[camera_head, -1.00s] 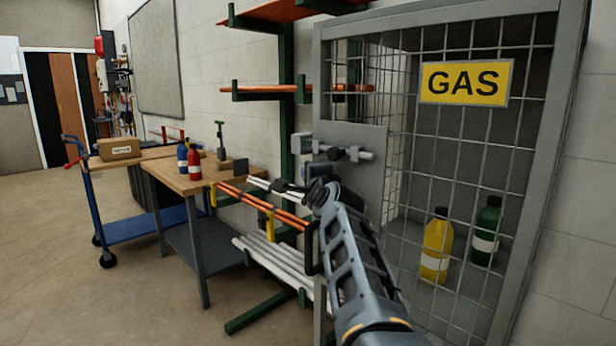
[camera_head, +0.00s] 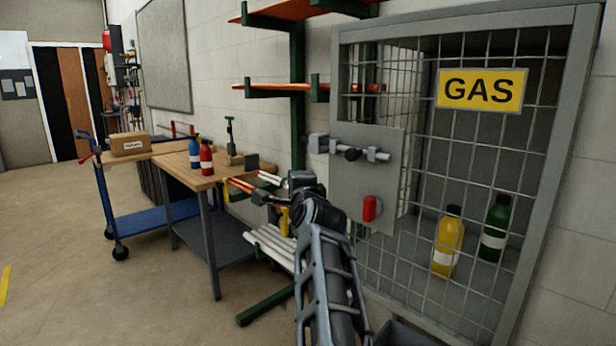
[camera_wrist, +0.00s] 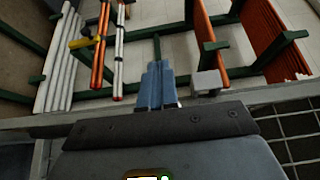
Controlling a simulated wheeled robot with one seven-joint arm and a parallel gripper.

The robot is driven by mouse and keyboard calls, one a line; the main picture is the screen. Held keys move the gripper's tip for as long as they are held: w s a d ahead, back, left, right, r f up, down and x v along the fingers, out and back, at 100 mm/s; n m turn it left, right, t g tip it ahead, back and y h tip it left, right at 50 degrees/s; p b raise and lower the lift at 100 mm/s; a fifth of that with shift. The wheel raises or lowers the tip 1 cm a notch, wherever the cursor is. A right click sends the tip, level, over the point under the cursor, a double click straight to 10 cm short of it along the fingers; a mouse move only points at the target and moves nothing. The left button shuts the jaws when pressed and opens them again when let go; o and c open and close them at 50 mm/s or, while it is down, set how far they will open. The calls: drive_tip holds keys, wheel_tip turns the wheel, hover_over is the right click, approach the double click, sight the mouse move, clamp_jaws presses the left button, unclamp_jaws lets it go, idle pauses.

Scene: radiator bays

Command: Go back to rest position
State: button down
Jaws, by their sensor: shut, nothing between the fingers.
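My gripper (camera_head: 260,198) is in the middle of the head view, left of the gas cage, pointing left with the pipe rack behind it. In the wrist view its fingers (camera_wrist: 157,86) are together with nothing between them. The gas cage (camera_head: 372,165) has a mesh front and a yellow GAS sign (camera_head: 481,90). Its sliding bolt (camera_head: 352,154) and a red knob (camera_head: 371,208) sit on the grey lock plate. A yellow bottle (camera_head: 447,245) and a green bottle (camera_head: 494,230) stand inside. My gripper is apart from the bolt.
A pipe rack (camera_head: 297,120) with copper and white pipes stands behind my arm. A workbench (camera_head: 180,176) with a blue bottle (camera_head: 195,153) and red bottle (camera_head: 206,158) is to the left, beside a blue trolley (camera_head: 140,222). The floor (camera_head: 60,280) at front left is clear.

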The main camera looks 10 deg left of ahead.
drive_tip(key=s+d+f+n+h, duration=0.2)
drive_tip(key=s+d+f, duration=0.3)
drive_tip(key=d+f, duration=0.45)
drive_tip(key=s+d+f+n+h, duration=0.1)
drive_tip(key=s+d+f+n, duration=0.1)
drive_tip(key=s+d+f, duration=0.5)
drive_tip(key=s+d+f+n+h, duration=0.1)
drive_tip(key=s+d+f+n, duration=0.1)
drive_tip(key=s+d+f, duration=0.5)
drive_tip(key=s+d+f+n+h, duration=0.1)
drive_tip(key=s+d+f, duration=0.4)
drive_tip(key=d, duration=0.5)
drive_tip(key=s+d+n+h, duration=0.1)
drive_tip(key=s+d+n, duration=0.15)
drive_tip(key=s, duration=0.85)
drive_tip(key=s+d+n, duration=0.2)
drive_tip(key=s+d, duration=0.2)
drive_tip(key=s, duration=0.7)
drive_tip(key=s+r, duration=0.3)
drive_tip(key=s, duration=0.4)
drive_tip(key=s+r+n+g+h, duration=0.1)
drive_tip(key=s+r, duration=0.3)
drive_tip(key=s, duration=0.3)
drive_tip(key=s+a+r, duration=0.1)
drive_tip(key=s+r, duration=0.3)
drive_tip(key=s, duration=0.3)
drive_tip(key=shift+g+h, duration=0.3)
